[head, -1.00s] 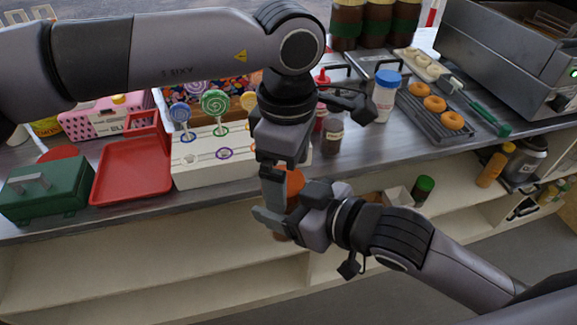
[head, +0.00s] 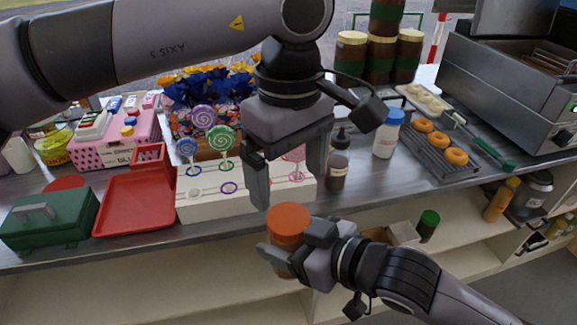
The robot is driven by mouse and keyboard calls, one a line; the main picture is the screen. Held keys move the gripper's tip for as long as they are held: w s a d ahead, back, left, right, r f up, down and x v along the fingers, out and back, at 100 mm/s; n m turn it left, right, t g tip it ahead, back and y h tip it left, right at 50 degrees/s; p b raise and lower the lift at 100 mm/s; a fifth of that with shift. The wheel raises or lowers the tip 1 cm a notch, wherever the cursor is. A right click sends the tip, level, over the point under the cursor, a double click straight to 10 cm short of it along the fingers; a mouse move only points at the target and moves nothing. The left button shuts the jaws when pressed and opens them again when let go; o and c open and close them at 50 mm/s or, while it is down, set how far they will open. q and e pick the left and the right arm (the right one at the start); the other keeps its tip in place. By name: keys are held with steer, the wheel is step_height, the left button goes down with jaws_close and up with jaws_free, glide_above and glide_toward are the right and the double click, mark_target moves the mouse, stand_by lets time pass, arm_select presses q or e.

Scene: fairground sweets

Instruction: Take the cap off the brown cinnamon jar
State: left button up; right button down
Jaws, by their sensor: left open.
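The brown cinnamon jar (head: 279,263) has a wide orange cap (head: 288,219), which is on it. It is upright in front of the counter's front edge, held by my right gripper (head: 290,250). One right finger shows at the jar's left side; the other is hidden, and the cap and the gripper hide most of the jar's body. My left gripper (head: 288,188) points down above the cap. Its two fingers are apart with nothing between them, and the left fingertip appears close to the cap's rim; I cannot tell whether it touches.
A lollipop stand (head: 205,207), a red tray (head: 133,205) and a green box (head: 48,222) line the counter behind. A small dark-brown jar (head: 337,172) and a blue-capped white bottle (head: 386,135) stand to the right. A green-capped jar (head: 428,226) is on the shelf below.

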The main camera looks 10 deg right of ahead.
mark_target(288, 217)
arm_select(q)
steer(key=shift+r+m, duration=0.2)
steer(key=shift+m, duration=0.4)
steer(key=shift+f, duration=3.9)
steer(key=c, duration=1.1)
steer(key=n, duration=0.4)
steer(key=shift+n, duration=0.4)
steer(key=n, duration=0.4)
steer(key=shift+n, duration=0.3)
steer(key=o, duration=1.2)
steer(key=shift+c, duration=0.2)
